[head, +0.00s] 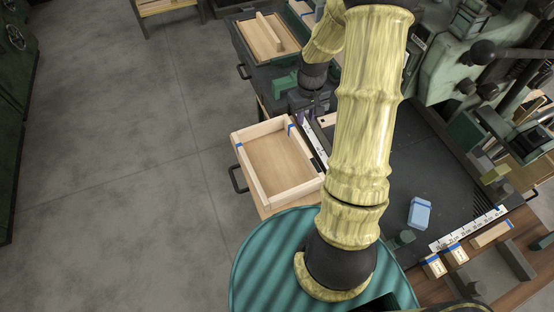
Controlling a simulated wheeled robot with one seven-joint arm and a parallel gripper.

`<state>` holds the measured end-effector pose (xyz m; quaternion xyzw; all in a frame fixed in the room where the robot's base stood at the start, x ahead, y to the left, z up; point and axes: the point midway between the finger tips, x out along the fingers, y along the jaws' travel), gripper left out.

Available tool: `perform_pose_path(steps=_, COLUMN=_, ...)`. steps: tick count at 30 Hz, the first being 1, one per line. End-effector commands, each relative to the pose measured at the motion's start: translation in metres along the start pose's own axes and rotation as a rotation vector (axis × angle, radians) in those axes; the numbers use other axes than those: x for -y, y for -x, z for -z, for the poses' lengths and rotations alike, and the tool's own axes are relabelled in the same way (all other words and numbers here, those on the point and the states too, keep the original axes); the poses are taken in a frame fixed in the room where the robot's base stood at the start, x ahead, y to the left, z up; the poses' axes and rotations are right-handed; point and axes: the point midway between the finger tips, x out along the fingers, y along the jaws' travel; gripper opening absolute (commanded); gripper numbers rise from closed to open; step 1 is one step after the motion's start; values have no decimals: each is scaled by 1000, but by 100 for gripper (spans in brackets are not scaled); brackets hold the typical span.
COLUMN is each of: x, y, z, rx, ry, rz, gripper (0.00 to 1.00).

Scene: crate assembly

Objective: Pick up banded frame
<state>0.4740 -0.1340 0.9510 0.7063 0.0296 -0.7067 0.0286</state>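The banded frame (246,178) is a pale wooden rectangle with blue bands at its upper left and upper right. It rests at the left edge of the work surface, near the middle of the head view, slightly turned. A brown panel shows inside its four sides. My gripper (308,118) is just beyond the frame's upper right corner, pointing down. Its fingers are small and partly hidden, so I cannot tell whether they are open or touch the frame.
A dark tray (240,48) with wooden boards stands at the top. A white ruler strip (318,150) runs right of the frame. A blue block (419,212) and blue-banded wooden pieces (435,266) lie at the right. Machinery fills the upper right; the left floor is clear.

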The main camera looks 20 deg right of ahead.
Motion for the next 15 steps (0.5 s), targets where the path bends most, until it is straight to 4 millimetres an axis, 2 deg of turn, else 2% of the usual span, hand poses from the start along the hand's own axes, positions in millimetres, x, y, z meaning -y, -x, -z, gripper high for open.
perform_pose_path(steps=9, x=1, y=-2, z=0, rx=1, ry=1, rz=0, gripper=24)
perform_pose_path(steps=15, x=1, y=-28, z=-1, rx=5, ry=1, rz=2, gripper=24)
